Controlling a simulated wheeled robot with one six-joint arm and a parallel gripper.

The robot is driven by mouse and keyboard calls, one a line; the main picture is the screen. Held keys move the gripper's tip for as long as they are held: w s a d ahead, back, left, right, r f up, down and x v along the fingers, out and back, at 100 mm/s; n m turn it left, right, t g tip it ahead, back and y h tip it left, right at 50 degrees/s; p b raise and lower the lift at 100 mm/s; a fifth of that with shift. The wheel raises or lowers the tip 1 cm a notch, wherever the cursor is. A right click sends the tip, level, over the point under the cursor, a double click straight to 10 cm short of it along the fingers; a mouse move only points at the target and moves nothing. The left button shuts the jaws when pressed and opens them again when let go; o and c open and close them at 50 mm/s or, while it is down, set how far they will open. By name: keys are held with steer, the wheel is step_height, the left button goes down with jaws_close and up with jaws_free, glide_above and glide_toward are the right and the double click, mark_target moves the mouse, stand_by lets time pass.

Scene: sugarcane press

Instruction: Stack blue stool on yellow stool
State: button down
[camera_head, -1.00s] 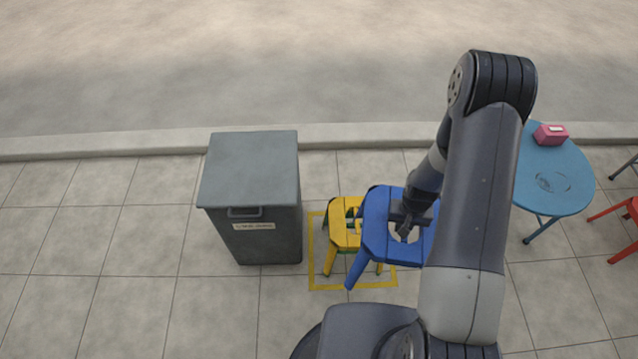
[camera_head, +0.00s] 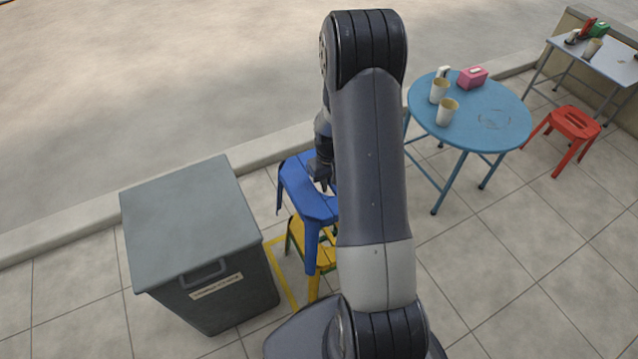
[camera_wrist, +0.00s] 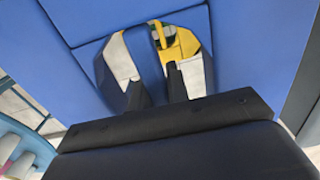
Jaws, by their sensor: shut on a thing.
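The blue stool (camera_head: 304,203) is in my gripper (camera_head: 322,186), held by its seat near the cut-out; my arm covers its right part in the head view. The yellow stool (camera_head: 310,258) stands on the tiled floor inside a yellow painted outline. The blue stool appears above it in the head view, covering much of it. In the wrist view the blue seat (camera_wrist: 250,50) fills the picture, with my gripper's fingers (camera_wrist: 160,85) at its opening. Part of the yellow stool (camera_wrist: 182,46) shows through that opening. I cannot tell whether the two stools touch.
A grey lidded bin (camera_head: 195,225) stands close on the left. A round blue table (camera_head: 470,125) with cups and a pink box (camera_head: 472,78) stands at the right. A red stool (camera_head: 573,124) and a grey table (camera_head: 600,60) are farther right. The floor at lower right is clear.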

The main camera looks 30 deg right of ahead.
mark_target(327, 231)
steer(key=shift+w+d+f, duration=0.15)
steer(key=shift+w+d, duration=0.05)
step_height(327, 231, down, 25)
steer(key=b, duration=1.7)
steer(key=shift+b, duration=0.4)
steer(key=shift+s+f+b, duration=0.15)
steer(key=shift+f+b, duration=0.35)
steer(key=shift+f, duration=0.05)
steer(key=shift+a, duration=0.1)
stand_by(0.3)
steer(key=c, duration=1.3)
jaws_free()
steer(key=shift+r, duration=0.1)
step_height(327, 231, up, 11)
steer(key=p, duration=0.4)
